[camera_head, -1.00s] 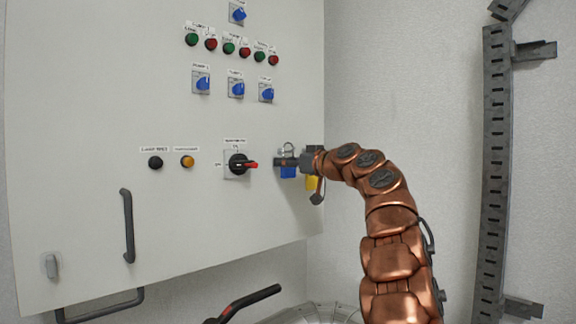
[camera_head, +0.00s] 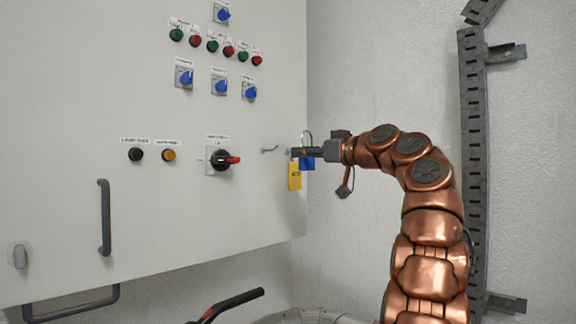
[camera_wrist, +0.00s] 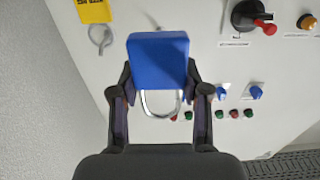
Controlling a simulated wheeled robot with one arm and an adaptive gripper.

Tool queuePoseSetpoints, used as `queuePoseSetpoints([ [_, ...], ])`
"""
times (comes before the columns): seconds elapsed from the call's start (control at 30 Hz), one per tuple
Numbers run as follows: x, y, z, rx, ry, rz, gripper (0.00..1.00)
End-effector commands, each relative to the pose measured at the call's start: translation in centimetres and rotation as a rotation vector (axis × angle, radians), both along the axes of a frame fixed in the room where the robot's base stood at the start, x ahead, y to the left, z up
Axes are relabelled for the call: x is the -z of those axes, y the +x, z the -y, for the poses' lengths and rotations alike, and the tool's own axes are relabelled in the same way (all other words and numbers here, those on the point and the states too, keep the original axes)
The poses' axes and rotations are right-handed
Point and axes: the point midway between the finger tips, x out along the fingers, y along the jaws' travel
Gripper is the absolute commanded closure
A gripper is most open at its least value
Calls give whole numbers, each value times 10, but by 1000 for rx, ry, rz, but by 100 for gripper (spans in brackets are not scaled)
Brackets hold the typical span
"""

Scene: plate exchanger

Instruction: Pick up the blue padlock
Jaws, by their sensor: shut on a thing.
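The blue padlock (camera_wrist: 158,60) is between the two fingers of my gripper (camera_wrist: 160,78) in the wrist view. Its blue body points away from the palm and its silver shackle (camera_wrist: 147,104) curves back towards the palm. The fingers are shut on it from both sides. In the head view my gripper (camera_head: 309,152) is in front of the right edge of the white cabinet. The blue body (camera_head: 307,164) shows below the fingers and the thin shackle (camera_head: 307,136) above. The padlock looks clear of the small cabinet hook (camera_head: 269,149) to its left.
A yellow item with dark print (camera_head: 294,176) is just left of the padlock; in the wrist view it (camera_wrist: 92,10) is near a grey ring (camera_wrist: 100,38). The white cabinet (camera_head: 150,220) carries a red-handled switch (camera_head: 222,160), knobs and buttons. A perforated metal rail (camera_head: 473,150) stands right.

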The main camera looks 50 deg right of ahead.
Motion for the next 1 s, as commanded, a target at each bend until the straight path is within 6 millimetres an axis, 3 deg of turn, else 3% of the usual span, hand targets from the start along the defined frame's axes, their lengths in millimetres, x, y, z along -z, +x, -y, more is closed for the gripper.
queuePoseSetpoints([
  [0.7,-6,-191,-4,0,-1,4,91],
  [1.0,-5,-245,-6,-3,-1,3,91],
])
